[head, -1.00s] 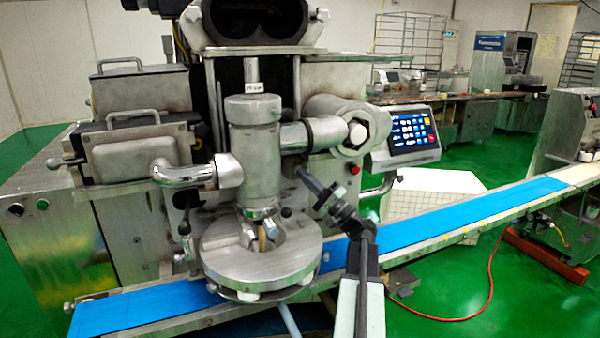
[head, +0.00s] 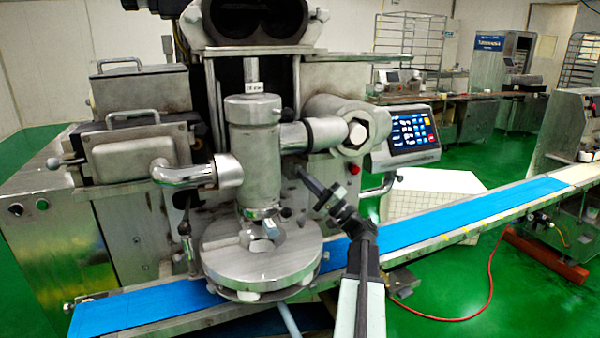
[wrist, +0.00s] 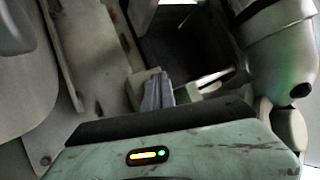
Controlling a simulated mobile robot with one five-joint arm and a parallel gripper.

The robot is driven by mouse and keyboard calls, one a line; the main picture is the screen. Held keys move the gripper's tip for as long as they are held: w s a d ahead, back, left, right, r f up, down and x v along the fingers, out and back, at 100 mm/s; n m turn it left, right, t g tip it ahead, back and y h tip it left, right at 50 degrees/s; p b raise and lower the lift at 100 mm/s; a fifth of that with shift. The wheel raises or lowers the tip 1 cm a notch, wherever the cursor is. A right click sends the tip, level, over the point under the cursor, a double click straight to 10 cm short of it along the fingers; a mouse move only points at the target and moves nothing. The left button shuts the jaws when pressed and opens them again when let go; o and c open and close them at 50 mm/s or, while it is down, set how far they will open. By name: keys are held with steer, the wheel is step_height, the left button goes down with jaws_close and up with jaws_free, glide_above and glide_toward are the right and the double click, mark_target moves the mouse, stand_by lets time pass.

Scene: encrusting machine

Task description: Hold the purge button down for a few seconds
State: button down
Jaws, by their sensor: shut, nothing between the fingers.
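My gripper (head: 300,168) is shut with nothing between its fingers. In the head view its tip reaches up to the machine's front, below the horizontal steel pipe (head: 296,136) and right of the upright cylinder (head: 254,160). The shut fingers show in the wrist view (wrist: 158,92), pointing at the machine's metal surface. I cannot make out the purge button; the fingertips may hide it, and I cannot tell whether they touch it. A red knob (head: 355,168) sits to the right of the tip, apart from it.
A round steel plate (head: 225,262) stands below the cylinder, left of my arm. A blue conveyor belt (head: 440,215) runs beneath and off to the right. A touch panel (head: 413,128) is on the right. A red hose (head: 491,270) lies on the green floor.

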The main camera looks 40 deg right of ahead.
steer(key=shift+s+a, duration=0.25)
steer(key=shift+s, duration=0.3)
steer(key=s, duration=0.1)
steer(key=s+a, duration=0.1)
steer(key=s, duration=0.1)
steer(key=s+a, duration=0.1)
steer(key=shift+s, duration=0.35)
steer(key=shift+d, duration=0.1)
